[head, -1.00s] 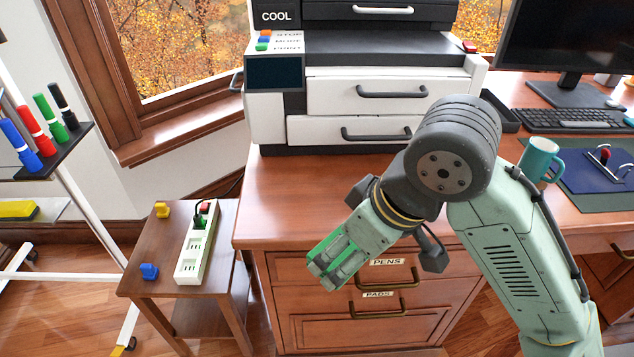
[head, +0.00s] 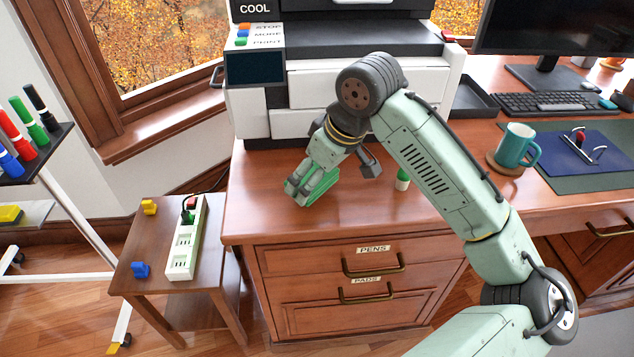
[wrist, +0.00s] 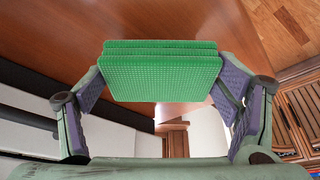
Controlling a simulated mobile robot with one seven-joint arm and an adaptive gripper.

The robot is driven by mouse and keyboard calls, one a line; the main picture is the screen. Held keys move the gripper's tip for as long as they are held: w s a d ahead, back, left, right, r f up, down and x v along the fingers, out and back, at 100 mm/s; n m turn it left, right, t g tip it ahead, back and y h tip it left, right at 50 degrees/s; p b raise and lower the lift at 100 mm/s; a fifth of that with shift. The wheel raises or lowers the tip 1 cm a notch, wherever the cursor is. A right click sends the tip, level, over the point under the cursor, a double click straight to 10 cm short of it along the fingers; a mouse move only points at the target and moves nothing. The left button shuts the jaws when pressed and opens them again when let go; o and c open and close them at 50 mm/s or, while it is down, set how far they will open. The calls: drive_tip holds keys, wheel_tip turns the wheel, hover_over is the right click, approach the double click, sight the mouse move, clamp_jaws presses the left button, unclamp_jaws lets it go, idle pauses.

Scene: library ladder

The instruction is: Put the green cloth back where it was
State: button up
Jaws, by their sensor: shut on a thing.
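The green cloth (wrist: 160,72) is a folded, layered block with a fine woven texture, held between the two fingers in the wrist view. In the head view a strip of the cloth (head: 321,187) shows beside the fingers. My gripper (head: 298,192) is shut on it. The gripper is over the left part of the brown desk (head: 262,205), in front of the printer (head: 300,105). I cannot tell whether the cloth touches the desk top.
A teal mug (head: 513,145) stands farther right. A side table (head: 150,225) with a power strip (head: 186,240) is at left. The desk's front left is clear.

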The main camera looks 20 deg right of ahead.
sight(317, 187)
drive_tip(key=shift+f, duration=1.35)
drive_tip(key=shift+f, duration=0.2)
drive_tip(key=o, duration=1.1)
drive_tip(key=v, duration=1.2)
drive_tip(key=shift+s+r+b, duration=0.1)
drive_tip(key=shift+r+b, duration=0.15)
drive_tip(key=shift+b, duration=0.05)
